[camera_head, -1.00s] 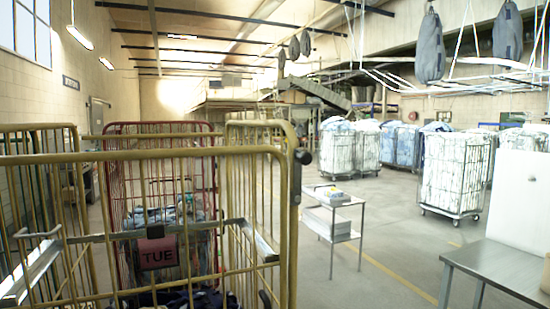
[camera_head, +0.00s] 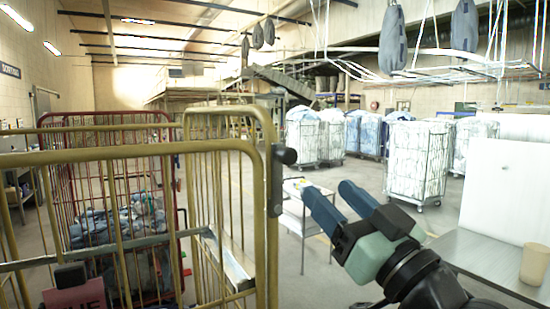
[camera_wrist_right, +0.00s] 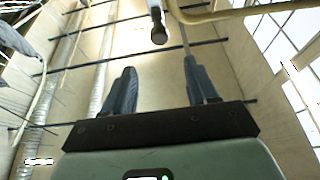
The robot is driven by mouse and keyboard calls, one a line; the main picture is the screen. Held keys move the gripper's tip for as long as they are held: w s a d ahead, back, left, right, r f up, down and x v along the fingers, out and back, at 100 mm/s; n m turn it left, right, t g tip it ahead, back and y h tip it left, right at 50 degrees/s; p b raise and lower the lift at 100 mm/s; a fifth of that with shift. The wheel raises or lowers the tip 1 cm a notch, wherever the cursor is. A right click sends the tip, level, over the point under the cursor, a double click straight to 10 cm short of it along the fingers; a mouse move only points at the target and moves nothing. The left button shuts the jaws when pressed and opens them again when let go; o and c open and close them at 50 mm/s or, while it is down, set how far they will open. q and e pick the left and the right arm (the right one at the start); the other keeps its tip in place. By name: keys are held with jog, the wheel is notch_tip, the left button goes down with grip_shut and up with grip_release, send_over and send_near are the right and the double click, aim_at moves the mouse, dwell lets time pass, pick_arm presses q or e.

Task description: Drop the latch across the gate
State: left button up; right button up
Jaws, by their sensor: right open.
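The gate is the yellow barred panel (camera_head: 150,153) of a roll cage in the foreground at the left of the head view. The latch (camera_head: 276,185) is a dark upright piece on the gate's right-hand post, with a round black knob (camera_head: 288,156) sticking out near its top. My right gripper (camera_head: 328,193) is open and empty, to the right of the knob and a little lower in the picture. In the right wrist view, the knob (camera_wrist_right: 158,34) shows ahead of the open fingers (camera_wrist_right: 160,70), between their lines and apart from them. My left gripper is not in view.
A red cage (camera_head: 110,118) with laundry stands behind the gate. A pink sign (camera_head: 78,295) hangs on the front. A small shelf stand (camera_head: 292,208) and a steel table (camera_head: 490,262) with a beaker (camera_head: 534,263) stand to the right. Full laundry cages (camera_head: 420,160) stand farther back.

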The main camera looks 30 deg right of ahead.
aim_at(292, 156)
jog(key=p+x, duration=0.4)
jog(key=x, duration=0.7)
jog(key=shift+w+a+p, duration=0.1)
jog(key=shift+w+p, duration=0.05)
jog(key=shift+p, duration=0.25)
jog(key=shift+x, duration=0.75)
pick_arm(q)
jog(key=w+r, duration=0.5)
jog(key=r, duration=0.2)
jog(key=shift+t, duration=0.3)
pick_arm(e)
jog(key=shift+f, duration=0.1)
